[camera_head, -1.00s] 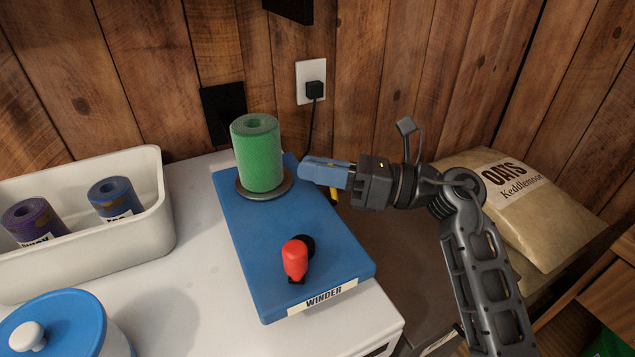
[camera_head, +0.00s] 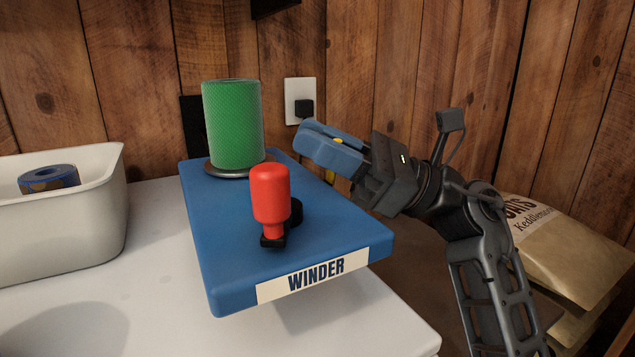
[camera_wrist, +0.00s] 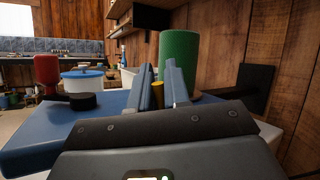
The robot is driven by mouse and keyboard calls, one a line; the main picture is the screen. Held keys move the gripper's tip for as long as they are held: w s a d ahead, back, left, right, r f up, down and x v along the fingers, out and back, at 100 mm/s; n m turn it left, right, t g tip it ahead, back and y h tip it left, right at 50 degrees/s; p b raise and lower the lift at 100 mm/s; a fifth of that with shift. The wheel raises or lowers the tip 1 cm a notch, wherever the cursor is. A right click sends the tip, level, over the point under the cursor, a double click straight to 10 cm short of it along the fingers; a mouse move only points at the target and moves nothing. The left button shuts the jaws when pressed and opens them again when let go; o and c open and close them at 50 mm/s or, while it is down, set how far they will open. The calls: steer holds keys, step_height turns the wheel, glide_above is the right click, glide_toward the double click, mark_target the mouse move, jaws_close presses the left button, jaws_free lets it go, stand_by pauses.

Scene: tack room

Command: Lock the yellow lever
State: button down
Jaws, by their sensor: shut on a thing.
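The blue winder (camera_head: 290,240) lies on the white worktop, with a green roll (camera_head: 233,125) upright on its round plate. The yellow lever (camera_head: 330,176) shows only in part at the winder's far right side, below my gripper (camera_head: 312,143). A little yellow also shows at the blue fingers. In the wrist view, the yellow lever (camera_wrist: 158,92) stands between the two fingers of my gripper (camera_wrist: 160,80), with the green roll (camera_wrist: 178,62) behind. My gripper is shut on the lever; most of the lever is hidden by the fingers.
A red-handled crank (camera_head: 270,195) stands on the winder's near end. A white bin (camera_head: 60,225) with a blue roll is at left. A wooden wall with an outlet (camera_head: 300,98) is close behind. A feed sack (camera_head: 570,245) lies at right.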

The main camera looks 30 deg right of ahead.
steer(key=shift+s+f+n+g+y+b, duration=0.1)
steer(key=shift+s+n+g+y+b, duration=0.2)
steer(key=shift+n+b, duration=0.4)
steer(key=shift+s+f+n+g+y+b, duration=0.1)
steer(key=shift+n+g+y+b, duration=0.25)
steer(key=shift+b, duration=0.65)
steer(key=shift+r, duration=0.15)
steer(key=shift+n, duration=0.25)
steer(key=c, duration=1.2)
jaws_free()
steer(key=shift+v, duration=3.9)
steer(key=shift+d, duration=0.1)
